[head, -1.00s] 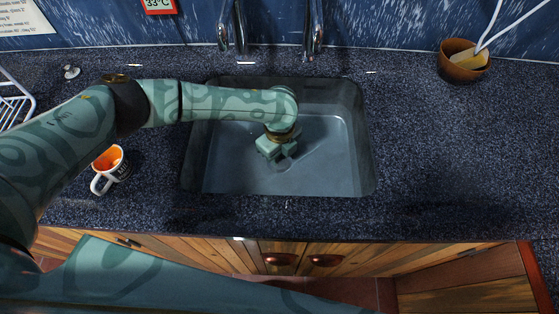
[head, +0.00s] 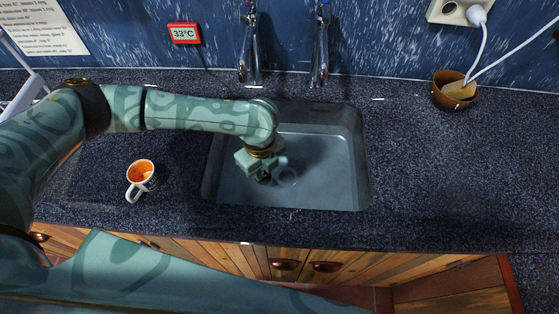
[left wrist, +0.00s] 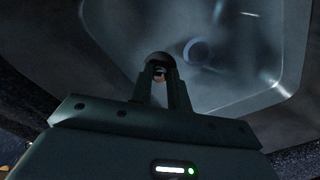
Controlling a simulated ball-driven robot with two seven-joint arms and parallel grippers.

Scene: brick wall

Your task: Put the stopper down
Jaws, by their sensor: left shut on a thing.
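My left gripper (head: 264,179) reaches over the sink (head: 350,150), left of its middle, pointing down. It also shows in the left wrist view (left wrist: 160,72), its fingers closed around a small dark, round-topped thing, which I take to be the stopper (left wrist: 158,58). Most of it is hidden between the fingers. The round drain (head: 287,177) lies just right of the gripper in the head view. In the left wrist view the drain (left wrist: 197,52) is beyond and right of the fingertips, apart from the held thing. My right gripper is out of view.
A white mug with an orange inside (head: 140,173) stands on the counter left of the sink. Two taps (head: 250,55) rise behind it. A brown bowl with a sponge (head: 455,91) is at the back right. The right counter (head: 440,170) is clear.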

